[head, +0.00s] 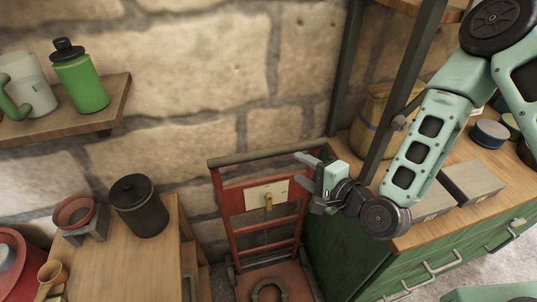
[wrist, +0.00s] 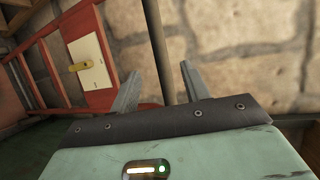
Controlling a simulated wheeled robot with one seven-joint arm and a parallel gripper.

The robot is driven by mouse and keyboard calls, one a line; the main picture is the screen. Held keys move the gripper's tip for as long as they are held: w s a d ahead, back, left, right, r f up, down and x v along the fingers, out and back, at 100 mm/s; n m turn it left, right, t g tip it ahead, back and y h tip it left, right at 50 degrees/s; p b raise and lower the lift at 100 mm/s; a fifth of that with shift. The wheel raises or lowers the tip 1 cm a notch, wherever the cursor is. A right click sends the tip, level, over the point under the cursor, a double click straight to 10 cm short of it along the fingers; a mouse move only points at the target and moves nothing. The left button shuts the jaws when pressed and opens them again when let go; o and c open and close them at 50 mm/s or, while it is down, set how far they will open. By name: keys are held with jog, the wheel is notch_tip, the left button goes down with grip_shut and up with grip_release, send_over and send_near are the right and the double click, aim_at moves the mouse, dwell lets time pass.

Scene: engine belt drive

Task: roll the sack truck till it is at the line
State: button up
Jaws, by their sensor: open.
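The red sack truck (head: 226,192) stands upright against the stone wall, between a wooden table and a green cabinet. It has a dark top bar and a pale plate with a yellow piece on its frame. A horseshoe-shaped thing (head: 269,290) lies at its base. My gripper (head: 304,167) is open and empty, in front of the truck's upper right part, near the top bar; I cannot tell whether it touches. In the wrist view the open fingers (wrist: 157,88) point at the wall, with the truck's red frame (wrist: 75,25) at the left. No line shows in either view.
The green cabinet (head: 345,245) with drawers and a wooden top stands close at the right. A table (head: 150,262) with a black canister (head: 139,205) is at the left. A shelf (head: 110,100) holds a green bottle (head: 80,80). A dark post rises behind my arm.

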aim_at(268, 150)
jog(key=b+x, duration=0.2)
jog(key=b, duration=0.4)
jog(key=shift+f, duration=0.2)
jog(key=b, duration=0.3)
jog(key=shift+a+f+b, duration=0.2)
jog(key=shift+b, duration=0.15)
jog(key=b+x, duration=0.1)
jog(key=x, duration=0.2)
jog(key=b+x, duration=0.2)
jog(key=x, duration=0.2)
jog(key=b+x, duration=0.1)
jog(key=x, duration=0.2)
jog(key=shift+w+a+r, duration=0.2)
jog(key=shift+w+r, duration=0.05)
jog(key=shift+r, duration=0.05)
jog(key=shift+w+a+f, duration=0.15)
jog(key=shift+w+a, duration=0.15)
jog(key=shift+w, duration=0.1)
grip_shut()
